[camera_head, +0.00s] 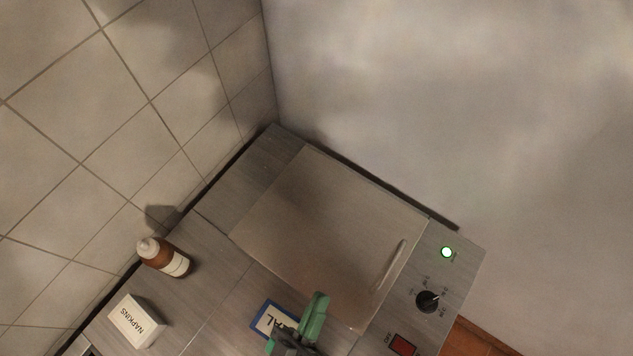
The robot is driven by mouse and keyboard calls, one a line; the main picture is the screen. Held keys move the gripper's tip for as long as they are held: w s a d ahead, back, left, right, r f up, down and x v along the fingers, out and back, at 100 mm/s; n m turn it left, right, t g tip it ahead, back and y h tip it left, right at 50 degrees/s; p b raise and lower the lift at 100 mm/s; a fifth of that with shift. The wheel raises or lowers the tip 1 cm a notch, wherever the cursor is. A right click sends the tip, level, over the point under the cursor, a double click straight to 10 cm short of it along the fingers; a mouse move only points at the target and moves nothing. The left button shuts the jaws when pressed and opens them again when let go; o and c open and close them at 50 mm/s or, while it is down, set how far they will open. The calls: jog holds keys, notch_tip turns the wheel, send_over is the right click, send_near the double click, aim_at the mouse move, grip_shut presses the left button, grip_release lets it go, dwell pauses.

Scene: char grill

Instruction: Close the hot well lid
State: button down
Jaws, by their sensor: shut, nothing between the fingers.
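The hot well lid (320,225) is a flat brushed-metal plate on the counter unit. It appears to lie flat over the well, and no opening shows. A bar handle (389,266) sits on its right part. My gripper (313,312), with green fingers, is at the bottom of the view, by the lid's lower edge. It is shut and holds nothing. It is apart from the handle in the picture. Whether it touches the lid's edge I cannot tell.
A control panel right of the lid has a lit green lamp (446,252), a black knob (427,301) and a red switch (403,345). A blue-edged sign (272,318), brown bottle (166,258) and napkin box (136,322) are left. Walls stand behind.

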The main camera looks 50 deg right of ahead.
notch_tip(320, 180, up, 5)
jog(key=p, duration=0.4)
jog(key=a+f+b, duration=0.2)
jog(key=a+f, duration=0.2)
jog(key=a, duration=0.5)
jog(key=shift+a+f, duration=0.15)
jog(key=shift+a, duration=0.1)
